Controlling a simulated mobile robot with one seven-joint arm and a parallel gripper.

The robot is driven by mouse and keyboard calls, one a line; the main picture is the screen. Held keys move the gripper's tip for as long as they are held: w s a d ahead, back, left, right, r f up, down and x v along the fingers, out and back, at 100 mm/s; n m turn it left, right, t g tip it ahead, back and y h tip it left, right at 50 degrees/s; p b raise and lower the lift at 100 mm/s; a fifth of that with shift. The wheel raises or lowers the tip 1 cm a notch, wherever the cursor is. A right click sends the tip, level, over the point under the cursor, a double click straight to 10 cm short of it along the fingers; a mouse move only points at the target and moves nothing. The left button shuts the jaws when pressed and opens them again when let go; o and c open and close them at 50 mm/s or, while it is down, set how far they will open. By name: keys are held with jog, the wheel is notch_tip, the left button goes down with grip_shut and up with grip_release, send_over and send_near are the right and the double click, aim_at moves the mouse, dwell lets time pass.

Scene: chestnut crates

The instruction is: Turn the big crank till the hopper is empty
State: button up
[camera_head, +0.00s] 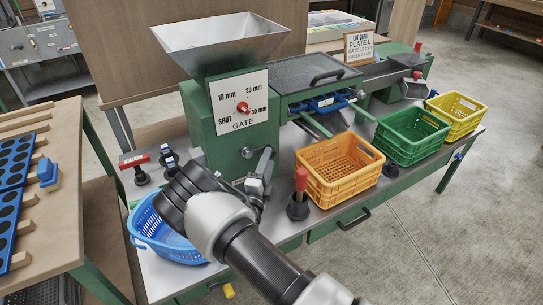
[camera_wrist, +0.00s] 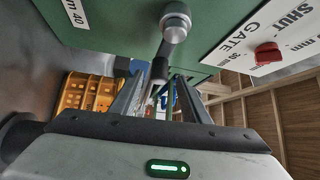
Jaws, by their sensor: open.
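The green machine (camera_head: 200,125) carries a metal hopper (camera_head: 225,42). Its visible inner walls are bare; its bottom is hidden. The gate dial's red knob (camera_head: 243,107) sits on a white plate marked SHUT, 10, 20 and 30 mm; I cannot tell its setting. The crank hub (camera_head: 248,152) is on the machine's front, below the dial. In the wrist view the crank (camera_wrist: 174,28) runs from its round hub toward the space between my fingers. My gripper (camera_head: 262,170) is open around or close to the crank's end; contact is unclear.
Orange (camera_head: 320,185), green (camera_head: 385,150) and yellow (camera_head: 450,125) crates stand along the bench, the orange one empty. A red-handled lever (camera_head: 300,180) rises near my arm. A blue basket (camera_head: 150,225) sits left, partly behind my arm. Another table (camera_head: 95,150) is at left.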

jog(key=x, duration=0.4)
jog(key=shift+w+d+b, duration=0.1)
jog(key=shift+w+b, duration=0.25)
jog(key=shift+w, duration=0.05)
grip_shut()
